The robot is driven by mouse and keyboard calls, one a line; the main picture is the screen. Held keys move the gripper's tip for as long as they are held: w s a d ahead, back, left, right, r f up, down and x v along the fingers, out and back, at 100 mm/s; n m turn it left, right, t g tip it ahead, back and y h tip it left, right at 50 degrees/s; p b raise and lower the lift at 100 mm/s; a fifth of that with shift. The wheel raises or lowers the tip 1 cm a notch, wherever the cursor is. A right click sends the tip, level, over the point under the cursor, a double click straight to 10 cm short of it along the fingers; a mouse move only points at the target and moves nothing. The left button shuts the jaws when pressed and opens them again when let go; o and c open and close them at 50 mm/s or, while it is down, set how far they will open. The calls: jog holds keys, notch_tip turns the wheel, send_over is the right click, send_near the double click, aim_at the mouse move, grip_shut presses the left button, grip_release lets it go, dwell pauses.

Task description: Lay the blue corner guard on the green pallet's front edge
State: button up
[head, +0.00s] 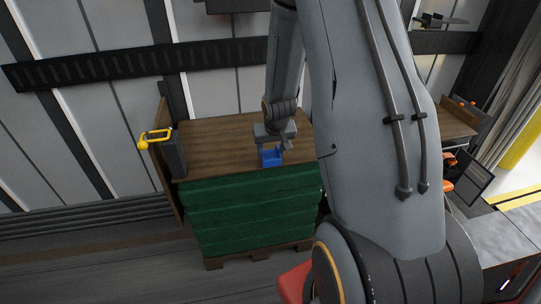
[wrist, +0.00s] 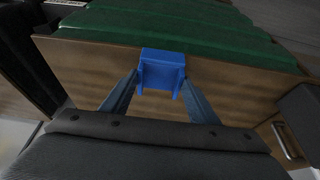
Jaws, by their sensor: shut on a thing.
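The blue corner guard (head: 271,157) is in my gripper (head: 272,147), over the brown top board of the green pallet load, close to its front edge in the head view. In the wrist view the blue corner guard (wrist: 162,70) sits between the two fingertips of my gripper (wrist: 160,82), which are shut on it. The green pallet (head: 250,212) is a stack of green layers on a wooden base, with a brown board on top. Its green side (wrist: 180,20) shows beyond the board edge in the wrist view. I cannot tell whether the guard touches the board.
A brown side panel (head: 170,190) is beside the stack. A desk (head: 445,122) with orange items is at the right. Floor (head: 100,260) in front of the stack is clear.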

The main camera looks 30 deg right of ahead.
jog(key=shift+f, duration=0.3)
jog(key=shift+f+b, duration=0.35)
jog(key=shift+b, duration=0.1)
jog(key=shift+f, duration=0.2)
jog(key=o, duration=1)
jog(key=shift+o, duration=0.2)
jog(key=shift+r, duration=0.1)
